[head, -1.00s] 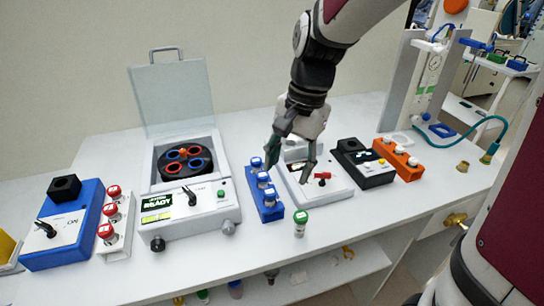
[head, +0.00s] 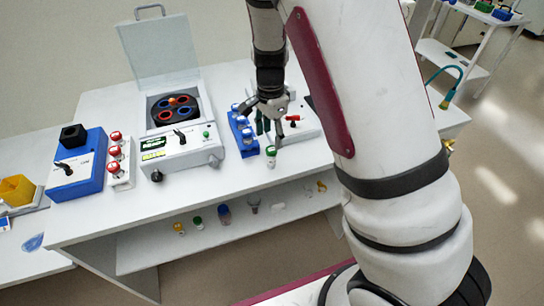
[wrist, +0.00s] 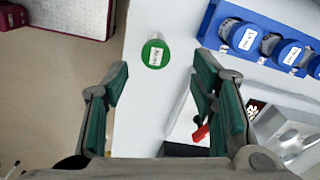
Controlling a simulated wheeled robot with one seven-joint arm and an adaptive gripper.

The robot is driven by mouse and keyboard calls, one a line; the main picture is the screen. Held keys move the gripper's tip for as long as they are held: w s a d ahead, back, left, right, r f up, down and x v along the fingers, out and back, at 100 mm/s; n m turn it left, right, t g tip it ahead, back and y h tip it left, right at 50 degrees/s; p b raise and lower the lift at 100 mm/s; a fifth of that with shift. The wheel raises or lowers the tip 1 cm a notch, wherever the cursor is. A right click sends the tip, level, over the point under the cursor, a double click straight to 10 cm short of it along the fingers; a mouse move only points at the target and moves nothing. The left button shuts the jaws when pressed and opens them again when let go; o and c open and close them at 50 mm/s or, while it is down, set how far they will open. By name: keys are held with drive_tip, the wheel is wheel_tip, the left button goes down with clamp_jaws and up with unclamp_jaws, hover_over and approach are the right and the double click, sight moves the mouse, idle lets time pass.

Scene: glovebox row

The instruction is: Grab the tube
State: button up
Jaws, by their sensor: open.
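A single tube with a green cap (head: 271,152) stands on the white table near its front edge, outside the rack. In the wrist view the green-capped tube (wrist: 155,52) is seen from above with a white label on its cap, ahead of the fingertips and between their lines. My gripper (head: 268,130) is open and empty, just above and behind the tube in the head view. In the wrist view my gripper (wrist: 160,78) shows its two green-padded fingers spread wide, apart from the tube.
A blue rack (head: 239,133) of blue-capped tubes stands close to the left of my gripper. A device with a red switch (head: 292,118) is behind it. The centrifuge (head: 180,148) has its lid open. The table's front edge (wrist: 122,80) is close to the tube.

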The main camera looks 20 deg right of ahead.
sight(271, 149)
drive_tip(key=shift+s+f+p, duration=0.2)
drive_tip(key=shift+f+p, duration=0.35)
drive_tip(key=shift+f, duration=2.85)
drive_tip(key=c, duration=1.1)
